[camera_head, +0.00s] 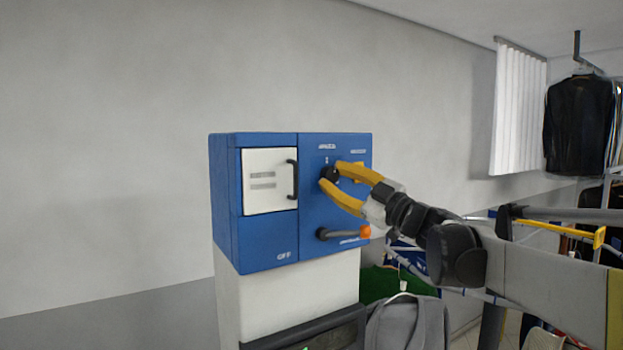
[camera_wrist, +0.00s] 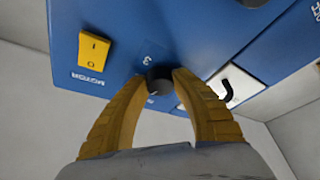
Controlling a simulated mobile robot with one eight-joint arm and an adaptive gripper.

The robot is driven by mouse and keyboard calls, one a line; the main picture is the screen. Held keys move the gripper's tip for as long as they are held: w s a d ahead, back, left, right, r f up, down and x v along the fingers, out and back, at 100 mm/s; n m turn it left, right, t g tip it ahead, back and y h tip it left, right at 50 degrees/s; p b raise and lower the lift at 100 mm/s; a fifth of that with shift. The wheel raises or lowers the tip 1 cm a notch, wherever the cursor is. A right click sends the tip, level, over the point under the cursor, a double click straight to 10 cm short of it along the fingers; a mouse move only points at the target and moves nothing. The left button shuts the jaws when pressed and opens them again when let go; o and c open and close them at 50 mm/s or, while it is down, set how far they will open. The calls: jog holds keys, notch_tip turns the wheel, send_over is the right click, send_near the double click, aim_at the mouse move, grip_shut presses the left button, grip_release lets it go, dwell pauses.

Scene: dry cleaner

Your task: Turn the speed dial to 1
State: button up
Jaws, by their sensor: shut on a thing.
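The speed dial (camera_head: 330,174) is a small black round knob on the upper right part of the blue control box (camera_head: 228,200). My gripper (camera_head: 331,176) has its yellow fingers closed around the dial from the right. The other numbers around the dial cannot be made out.
A yellow motor rocker switch (camera_wrist: 94,50) is beside the dial. A lever with an orange knob (camera_head: 365,232) is below. A white door with a black handle (camera_head: 292,180) is at the left. A grey garment (camera_head: 407,322) and dark clothes (camera_head: 578,125) hang at the right.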

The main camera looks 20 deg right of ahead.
jog(key=shift+r+n+g+y+p, duration=0.1)
jog(key=shift+n+g+y+p, duration=0.3)
jog(key=shift+n, duration=0.75)
jog(key=shift+n+g+y+b, duration=0.1)
jog(key=shift+n+g, duration=0.5)
jog(key=shift+n, duration=0.55)
jog(key=o, duration=1.2)
jog(key=shift+w, duration=0.1)
jog(key=v, duration=1.2)
